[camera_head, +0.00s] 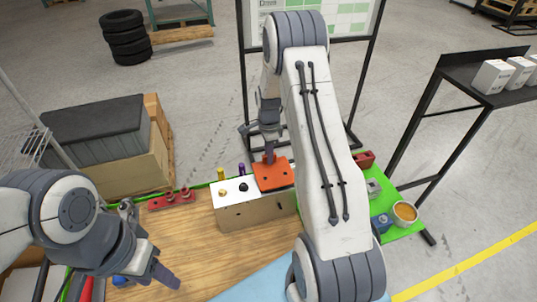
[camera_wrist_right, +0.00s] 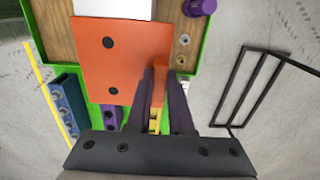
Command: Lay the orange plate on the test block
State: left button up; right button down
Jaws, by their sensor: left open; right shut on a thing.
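The orange plate (camera_head: 272,173) has dark holes and an upright tab. My right gripper (camera_head: 269,152) is shut on this tab; the wrist view shows the plate (camera_wrist_right: 118,58) between and ahead of the right fingers (camera_wrist_right: 164,92). The box-like test block (camera_head: 250,215) has a brown front and a white top with a black knob and a small tan knob. The plate is over the block's right part, beside the bare white area; whether it touches the block is unclear. My left gripper (camera_head: 148,272) is open and empty over the wooden table at the lower left.
A red part (camera_head: 170,200) with pegs lies left of the block. Yellow (camera_head: 220,173) and purple (camera_head: 242,169) pegs stand behind it. A bowl with orange contents (camera_head: 404,212) and a blue part (camera_head: 382,222) are on the green right side. Bare wood lies front-left.

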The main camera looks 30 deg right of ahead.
jog(key=shift+a, duration=0.15)
jog(key=shift+f, duration=0.1)
dwell(0.4)
jog(key=shift+f+b, duration=0.5)
jog(key=shift+f, duration=0.1)
jog(key=c, duration=0.7)
grip_release()
jog(key=shift+r, duration=0.1)
notch_tip(320, 180, up, 9)
jog(key=p, duration=0.6)
jog(key=shift+p, duration=0.35)
